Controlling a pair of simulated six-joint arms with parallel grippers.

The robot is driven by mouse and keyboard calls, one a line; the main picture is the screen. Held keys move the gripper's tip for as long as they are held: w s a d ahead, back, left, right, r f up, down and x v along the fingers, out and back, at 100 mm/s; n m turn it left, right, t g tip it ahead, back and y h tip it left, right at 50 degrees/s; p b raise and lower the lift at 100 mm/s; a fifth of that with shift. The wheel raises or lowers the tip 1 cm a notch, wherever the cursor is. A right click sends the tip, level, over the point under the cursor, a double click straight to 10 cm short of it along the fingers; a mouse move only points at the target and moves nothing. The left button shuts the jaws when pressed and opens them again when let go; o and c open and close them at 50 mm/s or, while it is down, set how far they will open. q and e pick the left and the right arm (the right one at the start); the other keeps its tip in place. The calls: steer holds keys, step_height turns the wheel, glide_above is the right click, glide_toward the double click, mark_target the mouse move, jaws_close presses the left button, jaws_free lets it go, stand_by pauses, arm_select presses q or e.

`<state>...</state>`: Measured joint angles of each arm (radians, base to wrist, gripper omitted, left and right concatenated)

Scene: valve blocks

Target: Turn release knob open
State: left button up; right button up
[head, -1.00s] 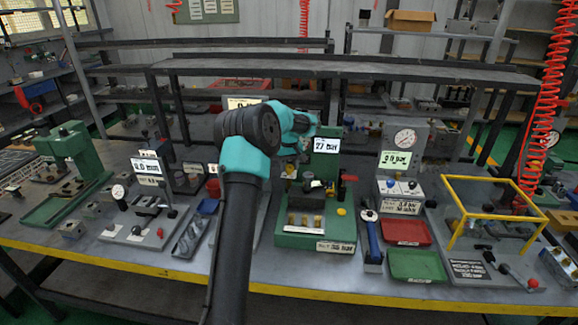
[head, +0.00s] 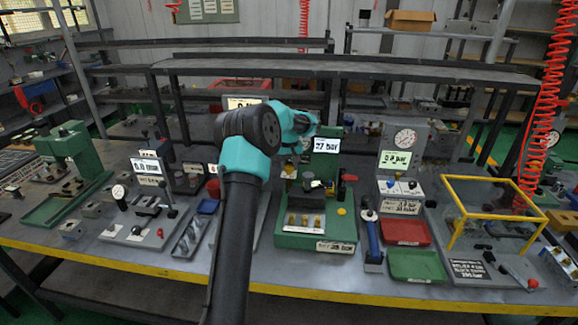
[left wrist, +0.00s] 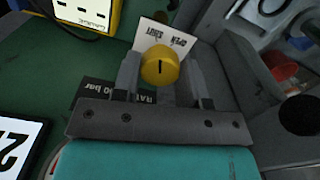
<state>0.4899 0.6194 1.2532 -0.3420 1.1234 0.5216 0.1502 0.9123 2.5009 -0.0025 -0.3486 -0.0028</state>
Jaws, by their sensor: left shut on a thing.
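The release knob (left wrist: 160,66) is round and yellow with a dark line across its face. In the left wrist view it sits between the two grey fingers of my left gripper (left wrist: 161,78), which is shut on it. A white label (left wrist: 165,36) with upside-down lettering stands just behind the knob. In the head view my left gripper (head: 297,140) is at the green press unit (head: 316,236), left of its "27 bar" display (head: 327,146); my own arm hides part of the fingers and knob there. My right gripper is not in view.
A red tray (head: 404,232) and a green tray (head: 415,265) lie right of the press unit, beside a blue-handled tool (head: 372,238). A yellow frame (head: 491,213) stands further right. A green press (head: 72,165) is at the far left. Dark shelving runs behind.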

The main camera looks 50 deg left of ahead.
mark_target(289, 166)
arm_select(q)
steer(key=m, duration=0.5)
steer(key=shift+m, duration=0.3)
steer(key=m, duration=0.5)
steer(key=shift+m, duration=0.3)
steer(key=o, duration=0.9)
step_height(289, 166, up, 18)
steer(key=shift+f, duration=0.25)
stand_by(0.5)
